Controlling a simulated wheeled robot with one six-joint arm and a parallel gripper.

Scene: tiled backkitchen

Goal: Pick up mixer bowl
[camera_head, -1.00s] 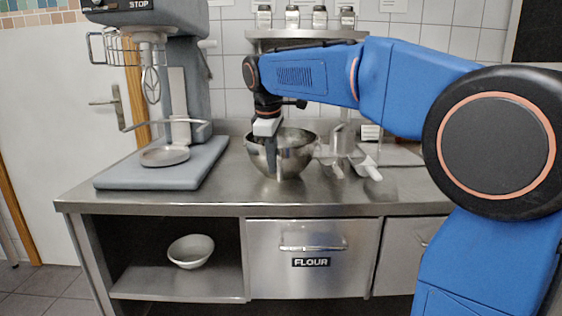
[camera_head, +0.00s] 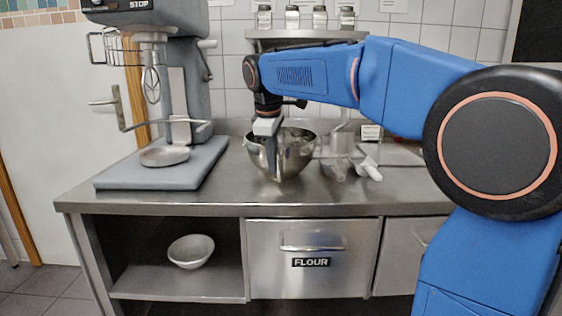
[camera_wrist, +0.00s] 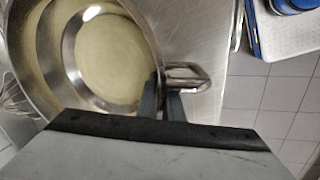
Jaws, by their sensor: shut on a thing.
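The mixer bowl (camera_head: 299,158) is a shiny steel bowl on the steel counter, right of the mixer's grey base. It looks slightly tilted; I cannot tell whether it is clear of the counter. My gripper (camera_head: 271,170) points down at the bowl's near side and is shut on its wall. In the wrist view the bowl's rim (camera_wrist: 154,38) and pale inside fill the upper left. My fingertips (camera_wrist: 163,100) pinch the rim beside a metal loop handle (camera_wrist: 188,76). The finger tips' far sides are partly hidden.
The grey stand mixer (camera_head: 184,65) with a whisk and bowl holder (camera_head: 166,126) stands left. Metal scoops (camera_head: 368,168) lie right of the bowl. A shelf with shakers (camera_head: 305,35) is above. A white bowl (camera_head: 191,251) sits below the counter, beside the flour drawer (camera_head: 313,275).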

